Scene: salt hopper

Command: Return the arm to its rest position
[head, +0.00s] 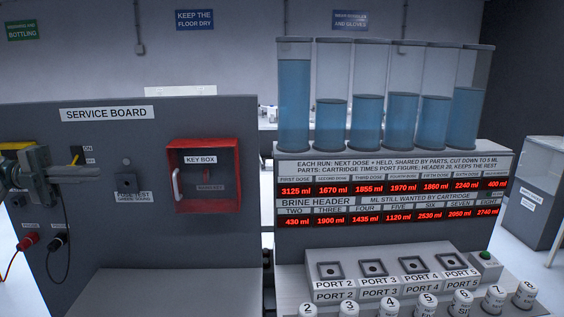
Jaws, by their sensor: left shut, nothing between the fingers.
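My left gripper (72,179) comes in from the left edge, in front of the left part of the grey service board (130,220). Its fingers are shut with nothing between them. I cannot tell whether it touches the board. It partly covers the board area below an "ON" label. My right gripper is not in view.
The board carries a fuse test panel (128,184), a red key box (205,176) and plugs with cables (60,243). To the right stand blue-filled cylinders (294,105), red displays, a port block (400,268) and several numbered white cartridges (348,309).

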